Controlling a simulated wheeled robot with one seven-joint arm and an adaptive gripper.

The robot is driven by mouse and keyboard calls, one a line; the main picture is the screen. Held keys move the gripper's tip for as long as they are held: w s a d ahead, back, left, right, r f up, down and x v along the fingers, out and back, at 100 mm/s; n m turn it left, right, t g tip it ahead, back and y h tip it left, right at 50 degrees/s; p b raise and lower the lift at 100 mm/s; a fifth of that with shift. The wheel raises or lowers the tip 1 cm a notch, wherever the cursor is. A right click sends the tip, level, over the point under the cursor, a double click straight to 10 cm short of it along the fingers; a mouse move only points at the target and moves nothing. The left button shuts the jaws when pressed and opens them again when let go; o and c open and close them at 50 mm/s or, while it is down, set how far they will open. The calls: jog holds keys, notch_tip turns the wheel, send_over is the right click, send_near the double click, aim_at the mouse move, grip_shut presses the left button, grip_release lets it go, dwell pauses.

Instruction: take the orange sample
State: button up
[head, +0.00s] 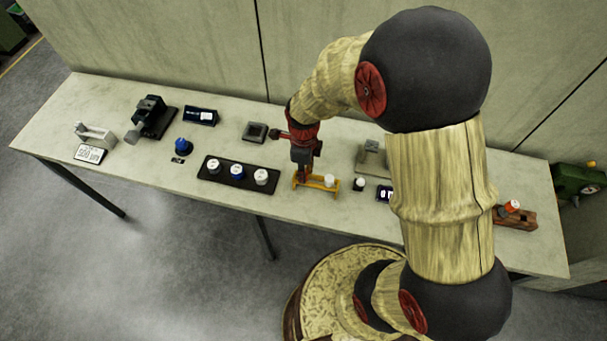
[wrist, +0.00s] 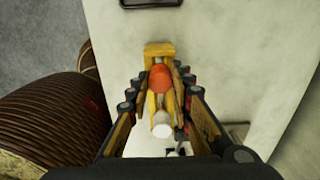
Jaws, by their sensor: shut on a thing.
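The orange sample (wrist: 160,77) shows its round orange-red top in the wrist view. It is in the yellow holder (wrist: 159,48), between the fingers of my gripper (wrist: 160,85), which is shut on it. In the head view the yellow holder (head: 322,188) stands near the table's front edge, and my gripper (head: 304,178) points down over its left part. The sample is hidden there by my gripper. A white-capped piece (wrist: 162,125) sits in the same holder beside the orange sample; it also shows in the head view (head: 330,180).
A small white-topped piece (head: 359,184) stands close on the right. A wooden block (head: 520,218) with an orange-and-white piece (head: 512,205) is at the far right. A wall runs behind the table.

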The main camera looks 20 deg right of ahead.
jog(key=shift+c, duration=0.9)
